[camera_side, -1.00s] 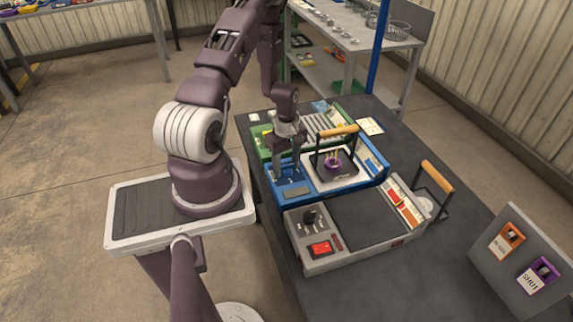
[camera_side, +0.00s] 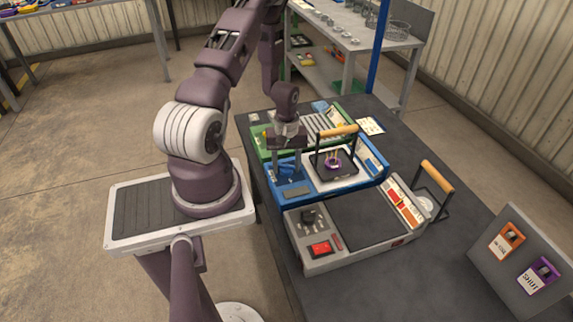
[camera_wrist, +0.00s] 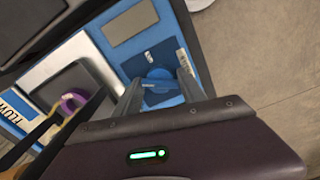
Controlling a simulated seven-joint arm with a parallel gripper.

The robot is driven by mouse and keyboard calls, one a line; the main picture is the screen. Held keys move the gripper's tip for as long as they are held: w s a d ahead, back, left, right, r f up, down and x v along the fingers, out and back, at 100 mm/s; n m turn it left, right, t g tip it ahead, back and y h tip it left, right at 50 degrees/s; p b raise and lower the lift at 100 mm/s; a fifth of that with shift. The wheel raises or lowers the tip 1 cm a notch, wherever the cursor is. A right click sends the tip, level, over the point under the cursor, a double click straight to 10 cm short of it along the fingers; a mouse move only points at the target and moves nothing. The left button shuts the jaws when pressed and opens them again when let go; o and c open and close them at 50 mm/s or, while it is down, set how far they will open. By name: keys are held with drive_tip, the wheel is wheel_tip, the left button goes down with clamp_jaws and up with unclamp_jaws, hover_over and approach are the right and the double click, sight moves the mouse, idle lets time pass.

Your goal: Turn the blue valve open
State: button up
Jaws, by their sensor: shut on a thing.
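The blue valve (camera_wrist: 160,80) is a round blue knob with a bar handle, on the blue unit (camera_side: 345,185). In the wrist view it sits between the two fingers of my gripper (camera_wrist: 161,86). In the side view my gripper (camera_side: 288,176) points straight down at the left end of the blue unit, shut on the valve there. The fingers hide part of the handle, so its exact angle is hard to tell.
A black handled frame with a wooden grip (camera_side: 338,131) and a purple ring (camera_side: 333,163) stand just right of my gripper. A grey unit (camera_side: 318,262) with a red switch is in front, a green unit (camera_side: 352,115) behind. Tags hang on a board (camera_side: 500,270) at right.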

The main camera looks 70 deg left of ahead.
sight(286, 165)
drive_tip(key=m, duration=1.2)
idle(0.7)
drive_tip(key=o, duration=1.1)
wheel_tip(286, 165, up, 7)
drive_tip(key=shift+r, duration=0.1)
